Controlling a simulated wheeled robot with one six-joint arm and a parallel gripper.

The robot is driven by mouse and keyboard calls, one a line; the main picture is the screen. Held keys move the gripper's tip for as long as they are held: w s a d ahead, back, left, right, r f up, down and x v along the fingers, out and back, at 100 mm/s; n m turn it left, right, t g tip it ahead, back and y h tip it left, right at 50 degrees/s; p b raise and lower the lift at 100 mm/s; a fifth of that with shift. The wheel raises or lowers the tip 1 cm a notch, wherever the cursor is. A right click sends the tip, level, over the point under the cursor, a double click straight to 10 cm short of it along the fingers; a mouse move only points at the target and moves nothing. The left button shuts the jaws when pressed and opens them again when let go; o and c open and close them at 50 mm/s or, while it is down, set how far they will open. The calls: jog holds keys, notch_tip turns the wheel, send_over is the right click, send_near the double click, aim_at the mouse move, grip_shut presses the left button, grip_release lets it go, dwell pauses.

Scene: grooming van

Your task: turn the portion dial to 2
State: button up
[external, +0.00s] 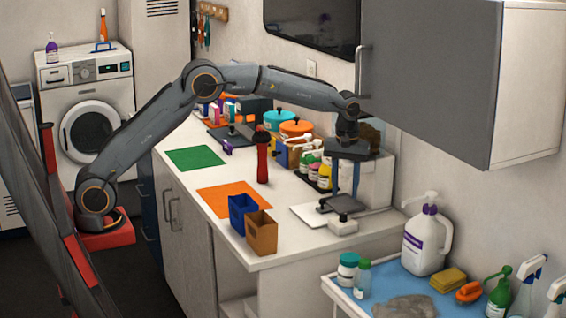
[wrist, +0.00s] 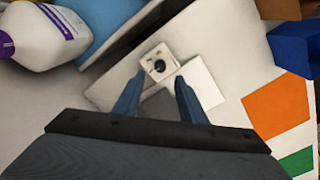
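The portion dial appears to be the small black knob (wrist: 158,65) on a white box at the front of a pale dispenser base; it also shows in the external view (external: 344,216). Its marks are too small to read. My gripper (external: 345,192) points down above the dispenser's base, with its fingers apart and nothing between them. In the wrist view my gripper's blue fingers (wrist: 157,92) lie either side of the line to the knob, which shows just beyond the tips. The fingers look apart from the knob.
An orange mat (external: 232,200), a blue bin (external: 242,215) and a brown bin (external: 262,235) are left of the dispenser. A red pepper mill-like object (external: 263,160) stands behind them. A blue-topped cart (external: 345,305) holds a white jug (external: 427,240). A grey cabinet (external: 430,70) overhangs.

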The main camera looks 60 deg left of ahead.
aim_at(344, 214)
notch_tip(344, 214, down, 8)
jog(key=shift+r+p, duration=0.25)
jog(key=shift+p, duration=0.7)
jog(key=shift+c, duration=0.3)
grip_shut()
